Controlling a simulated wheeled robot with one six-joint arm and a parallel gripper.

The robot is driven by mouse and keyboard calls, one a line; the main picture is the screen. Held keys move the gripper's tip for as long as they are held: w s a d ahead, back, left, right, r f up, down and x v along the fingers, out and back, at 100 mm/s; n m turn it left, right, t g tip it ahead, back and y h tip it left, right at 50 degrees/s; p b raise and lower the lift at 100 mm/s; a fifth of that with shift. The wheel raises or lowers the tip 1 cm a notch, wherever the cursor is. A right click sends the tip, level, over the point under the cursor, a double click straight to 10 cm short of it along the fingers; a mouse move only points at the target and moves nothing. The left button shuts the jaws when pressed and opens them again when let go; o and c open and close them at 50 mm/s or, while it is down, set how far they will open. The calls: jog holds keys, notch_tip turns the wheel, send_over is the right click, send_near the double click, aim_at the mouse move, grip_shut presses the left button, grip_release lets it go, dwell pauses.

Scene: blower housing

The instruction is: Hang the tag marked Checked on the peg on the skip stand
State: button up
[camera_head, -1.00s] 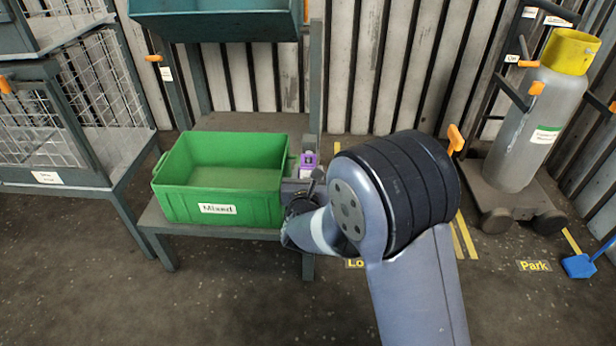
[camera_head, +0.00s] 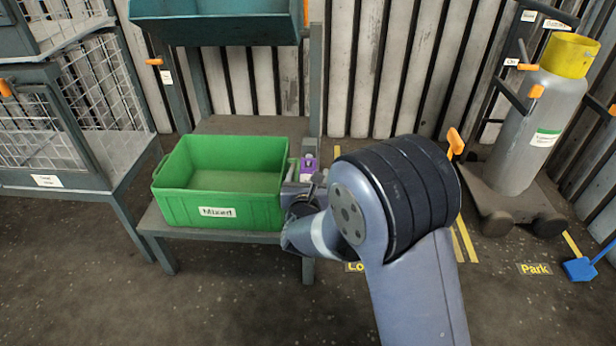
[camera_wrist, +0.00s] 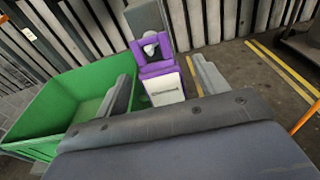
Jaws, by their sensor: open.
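A purple tag (camera_wrist: 157,68) with a white label faces me in the wrist view; the small lettering is too blurred to read surely. A pale rounded piece shows in its upper opening, apparently a peg, in front of the skip stand's grey post (camera_wrist: 146,18). In the head view the tag (camera_head: 308,163) is at the stand's right side, beside the green bin. My gripper (camera_wrist: 163,72) is open, one finger left and one right of the tag, with visible gaps. In the head view my gripper (camera_head: 303,188) is partly hidden by my wrist.
The green bin (camera_head: 217,212) labelled Mixed stands on the skip stand's shelf (camera_head: 155,218), close left of my gripper. A teal skip (camera_head: 215,28) is above. Wire cages stand left. A gas cylinder (camera_head: 535,120) on a trolley stands right. A blue dustpan (camera_head: 580,268) lies on the floor.

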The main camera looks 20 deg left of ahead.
jog(key=p+v, duration=0.2)
jog(key=v, duration=0.8)
jog(key=shift+s, duration=0.4)
jog(key=b+x, duration=0.2)
jog(key=x, duration=0.9)
jog(key=shift+d+r, duration=0.1)
jog(key=shift+s+r+p, duration=0.15)
jog(key=shift+r+p, duration=0.05)
jog(key=shift+p, duration=0.45)
jog(key=shift+s+p, duration=0.15)
jog(key=shift+p, duration=0.25)
jog(key=shift+f, duration=0.15)
